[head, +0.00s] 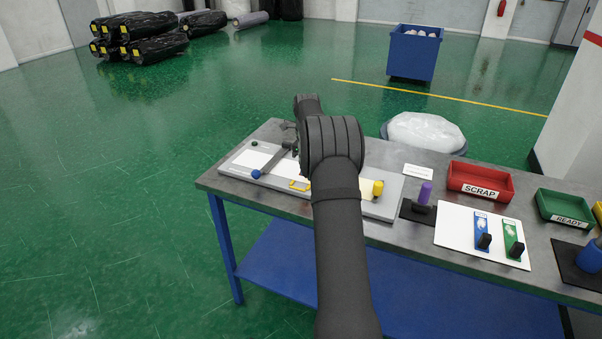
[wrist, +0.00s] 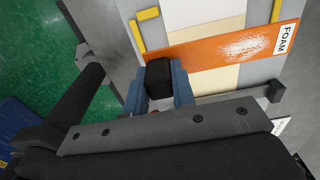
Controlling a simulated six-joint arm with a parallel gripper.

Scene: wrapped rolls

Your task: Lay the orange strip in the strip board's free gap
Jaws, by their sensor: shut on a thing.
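The orange strip (wrist: 235,48), labelled FOAM, lies across the strip board in the wrist view. My gripper (wrist: 160,88) is shut on the strip's black knob (wrist: 158,72), its blue fingers on either side. The board (wrist: 262,70) shows cream strips on both sides of the orange one and a white area beyond. I cannot tell whether the strip touches the board or hangs just above it. In the head view the board (head: 385,207) lies at the table's left end. My arm hides the gripper and the orange strip there.
Yellow brackets (wrist: 148,14) edge the board. A lever with a blue ball (head: 256,174) stands at its left. To the right are a purple-handled tool (head: 425,194), a white plate (head: 455,228) with blue and green strips, a red SCRAP bin (head: 480,181) and a green READY bin (head: 565,207).

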